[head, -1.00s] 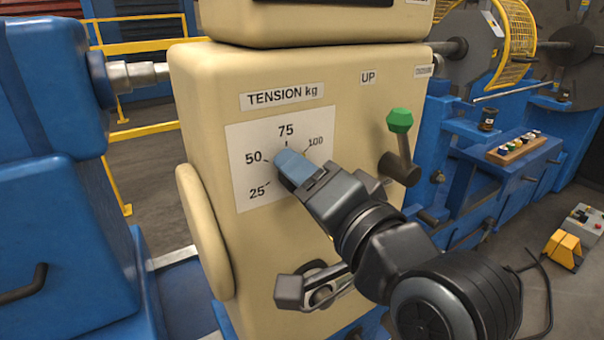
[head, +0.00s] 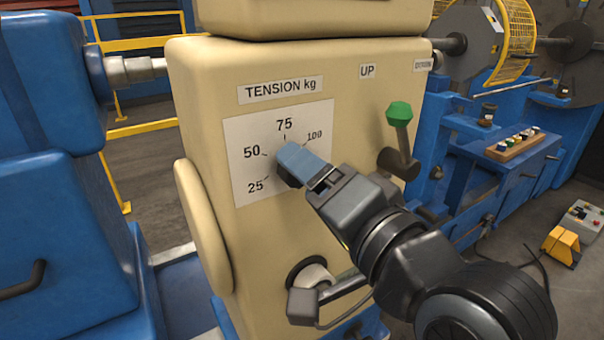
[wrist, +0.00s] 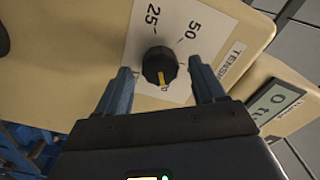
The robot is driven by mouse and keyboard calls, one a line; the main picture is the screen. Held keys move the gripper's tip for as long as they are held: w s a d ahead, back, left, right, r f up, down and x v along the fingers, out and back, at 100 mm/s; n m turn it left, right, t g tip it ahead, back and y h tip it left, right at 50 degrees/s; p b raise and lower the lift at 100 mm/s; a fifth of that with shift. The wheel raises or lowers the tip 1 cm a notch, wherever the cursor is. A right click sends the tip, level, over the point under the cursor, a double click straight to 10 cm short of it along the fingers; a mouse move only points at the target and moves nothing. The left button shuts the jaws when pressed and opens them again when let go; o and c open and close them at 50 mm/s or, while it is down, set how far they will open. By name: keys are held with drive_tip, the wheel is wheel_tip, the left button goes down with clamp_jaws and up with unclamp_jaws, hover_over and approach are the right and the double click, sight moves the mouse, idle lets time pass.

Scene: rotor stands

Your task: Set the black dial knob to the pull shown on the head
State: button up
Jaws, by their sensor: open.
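The black dial knob (wrist: 160,66) has a yellow pointer line and sits on the white scale plate (head: 243,135) of the cream machine head. In the wrist view the pointer faces down, away from the 25, toward a mostly hidden label. The scale reads 25, 50, 75, 100 in the head view. My gripper (wrist: 160,64) is open, with one blue finger on each side of the knob; I cannot tell whether they touch it. A framed display (wrist: 272,106) shows a 0; the rest is cut off.
A green-topped lever (head: 399,113) stands right of the dial, close to my arm. A rounded cream side piece (head: 203,225) sticks out at left. A tray of small knobs (head: 515,146) lies at far right.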

drive_tip(key=shift+b+v, duration=0.35)
drive_tip(key=shift+v, duration=2.4)
drive_tip(key=s+d+f+n+h, duration=0.1)
drive_tip(key=s+d+f+h, duration=0.2)
drive_tip(key=s+d+f, duration=0.5)
drive_tip(key=s+d+f+h, duration=0.4)
drive_tip(key=d+f, duration=0.2)
drive_tip(key=f, duration=0.3)
drive_tip(key=s+d+f+n+h, duration=0.1)
drive_tip(key=s+d+n, duration=0.1)
drive_tip(key=s, duration=0.7)
drive_tip(key=s+d+f+n+h, duration=0.2)
drive_tip(key=s, duration=0.8)
drive_tip(key=shift+d+f, duration=0.3)
drive_tip(key=shift+d, duration=0.05)
drive_tip(key=shift+s, duration=0.1)
drive_tip(key=shift+c, duration=0.5)
